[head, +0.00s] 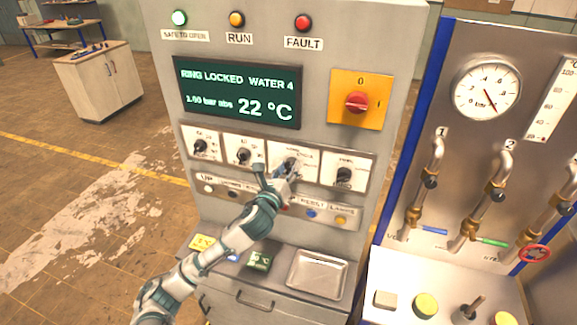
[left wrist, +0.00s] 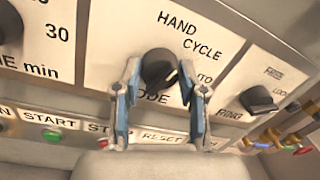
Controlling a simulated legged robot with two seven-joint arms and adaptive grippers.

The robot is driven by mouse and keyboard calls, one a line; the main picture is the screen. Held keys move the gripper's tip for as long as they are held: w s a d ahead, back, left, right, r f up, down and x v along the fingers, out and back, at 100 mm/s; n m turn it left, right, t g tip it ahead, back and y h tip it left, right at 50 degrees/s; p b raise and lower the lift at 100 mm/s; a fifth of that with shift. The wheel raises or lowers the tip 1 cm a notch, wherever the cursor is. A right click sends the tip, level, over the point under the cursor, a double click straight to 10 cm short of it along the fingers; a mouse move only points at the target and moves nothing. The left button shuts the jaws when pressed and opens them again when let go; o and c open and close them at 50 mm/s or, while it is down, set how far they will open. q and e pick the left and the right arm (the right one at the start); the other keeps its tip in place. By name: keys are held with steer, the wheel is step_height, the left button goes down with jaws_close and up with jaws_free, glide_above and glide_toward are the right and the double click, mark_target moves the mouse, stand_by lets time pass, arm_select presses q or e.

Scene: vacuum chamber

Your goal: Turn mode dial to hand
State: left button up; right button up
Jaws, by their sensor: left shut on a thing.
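The mode dial (left wrist: 159,67) is a black knob on a white plate, with HAND printed above it, CYCLE at its upper right and a partly hidden AUTO at its right. A small white mark on the knob faces the lower right, towards AUTO. My left gripper (left wrist: 160,88) is shut on the dial, with one blue-lined finger on each side of it. In the head view the left gripper (head: 284,170) reaches up to the third dial of the row and covers much of it. My right gripper is not in view.
A pump dial (left wrist: 259,99) sits to the right and another dial (head: 244,156) to the left. Below runs a row of buttons, among them green START (left wrist: 52,135). Above are the display (head: 237,92) and a red switch (head: 357,102). A pipe panel stands to the right.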

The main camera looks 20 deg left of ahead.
arm_select(q)
steer(key=shift+n+p, duration=0.45)
steer(key=shift+n, duration=1.35)
steer(key=shift+f+n, duration=0.1)
steer(key=shift+n, duration=0.2)
steer(key=o, duration=1.1)
steer(key=shift+w+a, duration=0.1)
steer(key=shift+o, duration=0.2)
steer(key=s+a, duration=0.1)
steer(key=s, duration=1.1)
steer(key=shift+f, duration=0.45)
steer(key=shift+w, duration=0.1)
